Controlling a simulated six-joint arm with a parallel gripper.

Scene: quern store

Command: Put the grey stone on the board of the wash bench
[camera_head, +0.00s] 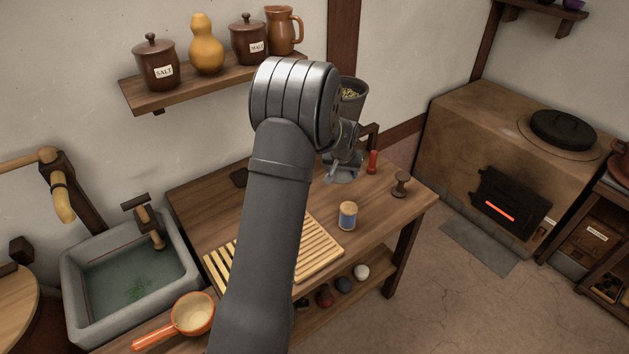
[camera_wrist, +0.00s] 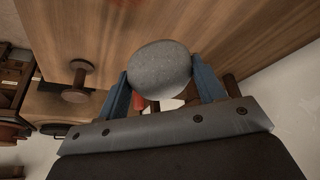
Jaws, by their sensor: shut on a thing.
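The grey stone (camera_wrist: 160,66) is round and speckled and sits between the blue fingers of my gripper (camera_wrist: 162,77) in the wrist view. My gripper is shut on it. In the head view my gripper (camera_head: 343,172) is over the back right part of the wooden wash bench (camera_head: 382,205), partly behind my arm, and I cannot make out the stone there. The pale slatted board (camera_head: 320,250) lies on the bench, nearer the camera than my gripper. My arm covers its middle. The part of it that shows is bare.
A blue and cream jar (camera_head: 347,215), a brown spool-shaped thing (camera_head: 401,183) and a red bottle-like thing (camera_head: 373,162) stand on the bench. The sink (camera_head: 135,270) and an orange pan (camera_head: 192,315) are at left. Several round things lie on the bench's lower shelf.

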